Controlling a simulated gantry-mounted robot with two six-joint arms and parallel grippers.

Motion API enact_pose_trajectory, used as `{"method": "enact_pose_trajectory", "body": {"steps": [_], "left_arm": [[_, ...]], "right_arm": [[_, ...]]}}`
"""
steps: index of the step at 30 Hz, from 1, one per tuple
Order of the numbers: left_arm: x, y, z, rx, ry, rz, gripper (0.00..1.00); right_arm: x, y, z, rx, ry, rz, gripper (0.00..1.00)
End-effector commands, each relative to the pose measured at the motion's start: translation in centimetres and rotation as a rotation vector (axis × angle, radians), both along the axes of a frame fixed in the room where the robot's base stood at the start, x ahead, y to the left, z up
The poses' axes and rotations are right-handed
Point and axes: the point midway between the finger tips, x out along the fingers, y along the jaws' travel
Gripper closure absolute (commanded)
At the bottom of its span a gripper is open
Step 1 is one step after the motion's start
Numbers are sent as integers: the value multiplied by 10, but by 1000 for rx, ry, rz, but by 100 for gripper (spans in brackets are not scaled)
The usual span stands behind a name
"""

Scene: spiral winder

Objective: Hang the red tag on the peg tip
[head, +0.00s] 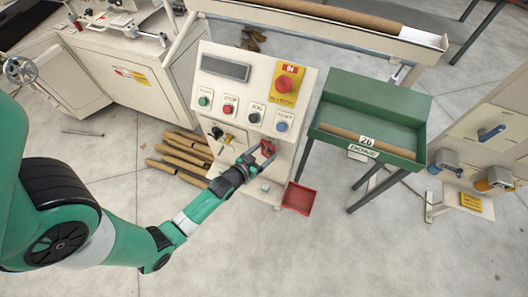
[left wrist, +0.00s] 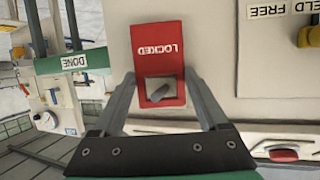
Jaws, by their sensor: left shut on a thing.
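My left gripper (head: 262,155) is in front of the lower part of the cream control panel and is shut on the red tag (head: 268,148). In the left wrist view, the red tag (left wrist: 158,48) reads LOCKED upside down and sits between the two fingers of the left gripper (left wrist: 160,90). The tag has a squarish opening near the fingers. A short dark grey peg (left wrist: 159,93) shows inside this opening. I cannot tell whether its tip passes through the tag or lies behind it. My right gripper is in neither view.
The control panel (head: 240,95) carries several buttons and a red emergency stop (head: 287,82). A small red tray (head: 298,198) is below it. A green bin (head: 375,110) holding a brown tube stands to the right. Several tubes (head: 182,155) lie on the floor at left.

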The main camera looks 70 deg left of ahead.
Motion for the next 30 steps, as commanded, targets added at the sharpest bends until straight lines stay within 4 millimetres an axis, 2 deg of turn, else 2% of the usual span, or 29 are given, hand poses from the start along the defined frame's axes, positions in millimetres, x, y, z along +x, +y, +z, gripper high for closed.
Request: {"method": "enact_pose_trajectory", "body": {"steps": [4,5,8,15,19,30], "left_arm": [[0,0,0,1,-1,0,79],[0,0,0,1,-1,0,18],[0,0,0,1,-1,0,0],[-1,-1,0,-1,1,0,0],[-9,-6,5,-1,1,0,0],[-75,-46,33,-1,2,-1,0]], "right_arm": [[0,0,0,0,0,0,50],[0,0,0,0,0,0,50],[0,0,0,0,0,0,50],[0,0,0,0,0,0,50],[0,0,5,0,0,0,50],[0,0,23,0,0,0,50]]}}
